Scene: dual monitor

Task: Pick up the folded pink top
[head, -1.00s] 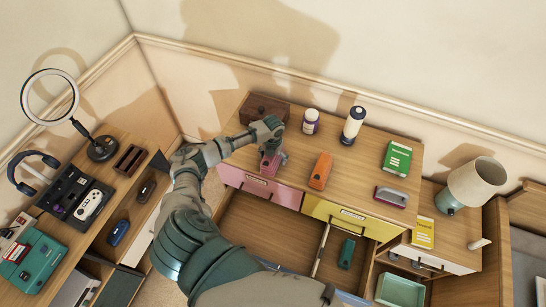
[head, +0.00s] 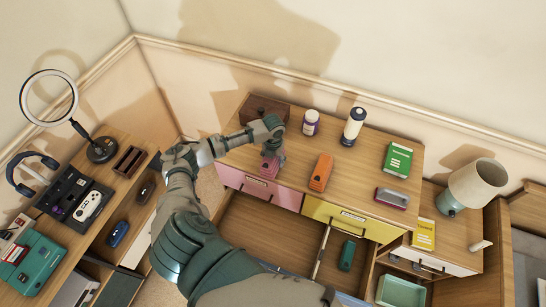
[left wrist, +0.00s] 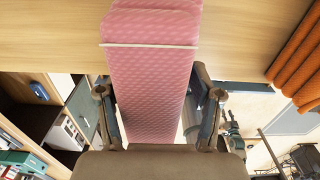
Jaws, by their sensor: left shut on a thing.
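The folded pink top (head: 269,167) is a narrow pink bundle at the left front of the wooden dresser top, above the pink drawer. My left gripper (head: 272,152) points down over it and is shut on it. In the left wrist view the pink top (left wrist: 150,75) stands between the two fingers, with a pale band across it. I cannot tell whether it is clear of the dresser top. My right gripper is not in view.
An orange folded item (head: 321,172) lies just right of the pink top. A dark wooden box (head: 264,107), purple-labelled bottle (head: 311,122) and green book (head: 397,159) share the dresser top (head: 352,165). An open drawer (head: 265,228) lies below in front.

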